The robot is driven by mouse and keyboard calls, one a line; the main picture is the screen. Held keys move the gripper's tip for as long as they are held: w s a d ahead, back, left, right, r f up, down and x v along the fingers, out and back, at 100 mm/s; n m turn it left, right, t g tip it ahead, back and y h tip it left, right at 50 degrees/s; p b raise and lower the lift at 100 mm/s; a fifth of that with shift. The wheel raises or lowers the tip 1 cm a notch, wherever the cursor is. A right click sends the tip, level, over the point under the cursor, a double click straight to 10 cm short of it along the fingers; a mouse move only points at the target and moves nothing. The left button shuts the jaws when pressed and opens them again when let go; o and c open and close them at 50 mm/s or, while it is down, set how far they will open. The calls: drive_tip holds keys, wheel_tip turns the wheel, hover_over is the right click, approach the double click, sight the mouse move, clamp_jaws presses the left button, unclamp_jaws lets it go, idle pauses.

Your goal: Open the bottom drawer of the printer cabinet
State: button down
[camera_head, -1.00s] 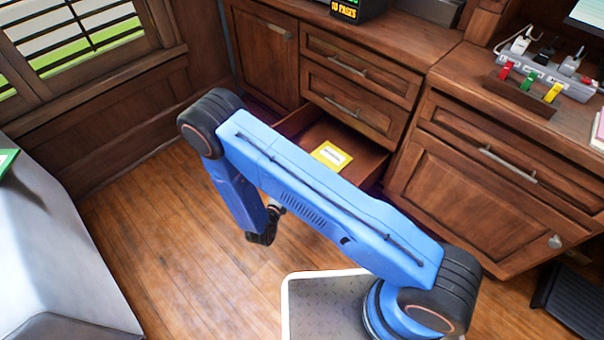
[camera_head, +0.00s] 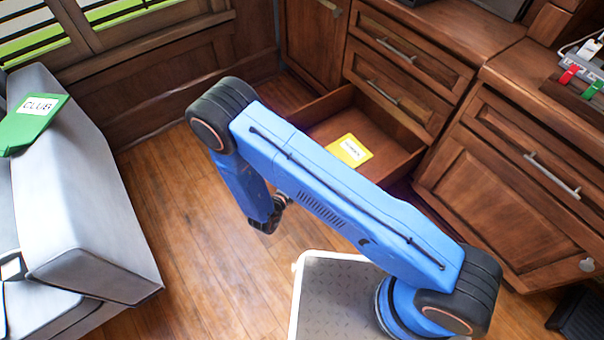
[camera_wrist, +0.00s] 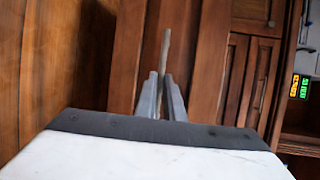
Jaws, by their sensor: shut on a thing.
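The printer cabinet (camera_head: 408,70) stands at the upper middle of the head view, with two shut drawers above an open bottom drawer (camera_head: 395,160). The bottom drawer is pulled well out, and a yellow card (camera_head: 350,150) lies inside. Its front is hidden behind my blue arm. In the wrist view my gripper (camera_wrist: 162,92) is shut on a pale bar handle (camera_wrist: 165,48) on a wood front. The handle runs away from the camera between the fingers. In the head view the fingertips are hidden by the arm.
A grey sofa (camera_head: 85,200) with a green book (camera_head: 35,118) stands at the left. Wood floor (camera_head: 190,225) is clear between it and my arm. Another cabinet (camera_head: 510,180) with a shut drawer stands at the right.

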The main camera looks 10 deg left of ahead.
drive_tip(key=c, duration=1.9)
unclamp_jaws()
drive_tip(key=shift+o, duration=0.2)
drive_tip(key=v, duration=1.7)
drive_tip(key=shift+s, duration=0.15)
drive_tip(key=shift+a+r, duration=0.1)
